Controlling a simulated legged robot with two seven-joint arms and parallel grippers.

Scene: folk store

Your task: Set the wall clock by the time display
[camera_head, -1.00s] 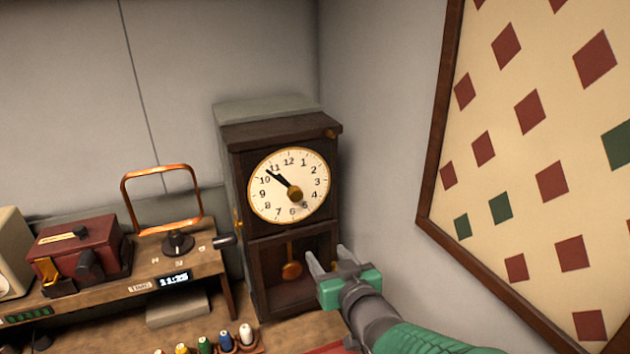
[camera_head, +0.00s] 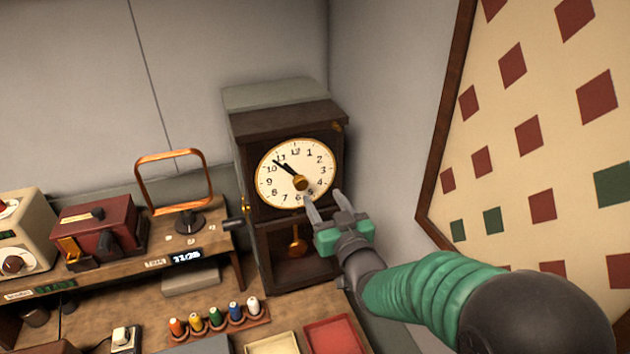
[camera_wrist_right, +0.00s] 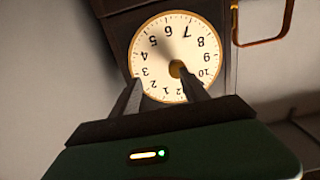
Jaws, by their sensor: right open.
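The wall clock (camera_head: 322,159) is a dark wooden case with a cream dial. Its dark hands point up-left, close together, between 10 and 11. A brass knob (camera_head: 301,183) sits at the dial's middle. The time display (camera_head: 187,257) on the bench shelf starts with 11; its last digits are blurred. My right gripper (camera_head: 325,202) is open and empty in front of the dial's lower right, below the knob. In the right wrist view the dial appears upside down, with the knob (camera_wrist_right: 177,69) just beyond the fingertips (camera_wrist_right: 161,84). My left gripper is out of view.
A copper loop on a stand (camera_head: 178,218), a red box (camera_head: 98,227) and a beige device (camera_head: 22,235) stand on the shelf to the left. Thread spools (camera_head: 215,318) and two trays (camera_head: 333,336) lie below. A diamond-patterned board (camera_head: 560,140) hangs at right.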

